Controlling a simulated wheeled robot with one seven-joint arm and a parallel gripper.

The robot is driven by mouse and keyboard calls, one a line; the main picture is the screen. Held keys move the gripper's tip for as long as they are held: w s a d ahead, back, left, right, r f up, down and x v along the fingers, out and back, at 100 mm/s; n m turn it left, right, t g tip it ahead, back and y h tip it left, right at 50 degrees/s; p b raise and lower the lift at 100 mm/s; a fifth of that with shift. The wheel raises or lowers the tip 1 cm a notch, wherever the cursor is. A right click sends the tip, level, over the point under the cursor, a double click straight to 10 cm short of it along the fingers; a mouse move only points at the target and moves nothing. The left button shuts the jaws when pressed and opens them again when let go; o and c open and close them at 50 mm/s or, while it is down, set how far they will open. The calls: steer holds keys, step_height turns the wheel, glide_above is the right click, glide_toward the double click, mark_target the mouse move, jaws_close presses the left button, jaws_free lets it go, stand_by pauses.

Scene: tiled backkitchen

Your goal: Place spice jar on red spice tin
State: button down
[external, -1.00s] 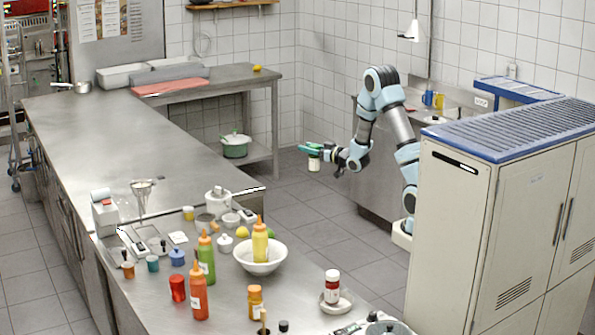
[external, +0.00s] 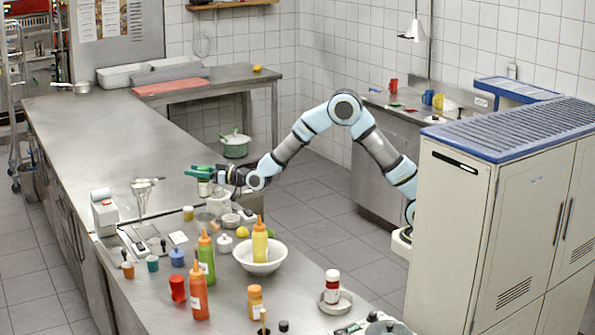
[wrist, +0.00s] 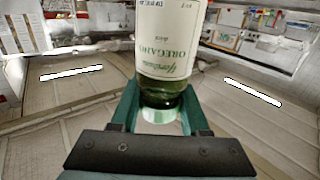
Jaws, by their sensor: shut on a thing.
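The spice jar (wrist: 165,45) has a pale label reading "OREGANO" and fills the middle of the wrist view, upside down in that picture. My gripper (external: 203,174) has green fingers that are shut on the jar, which also shows below them in the external view (external: 204,188). They hang over the steel counter, above the small scales and bowls. The red spice tin (external: 178,288) stands upright on the near part of the counter, left of the orange bottle. My gripper is behind the tin and well apart from it. The tin cannot be made out in the wrist view.
Near the tin stand an orange bottle (external: 198,290), a green bottle (external: 206,259) and a blue pot (external: 177,256). A white bowl (external: 260,264) holds a yellow bottle (external: 260,240). A funnel stand (external: 141,198) rises at the left.

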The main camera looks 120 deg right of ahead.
steer(key=w+a+f+n+t+y+b, duration=0.1)
steer(key=w+a+n+t+y+b, duration=0.2)
steer(key=w+a, duration=2.15)
step_height(320, 180, down, 10)
steer(key=s+a+p, duration=0.1)
steer(key=p, duration=0.2)
steer(key=shift+s+a, duration=0.2)
steer(key=shift+s, duration=0.2)
steer(key=shift+f, duration=0.2)
steer(key=shift+f, duration=0.15)
steer(key=shift+c, duration=2)
jaws_free()
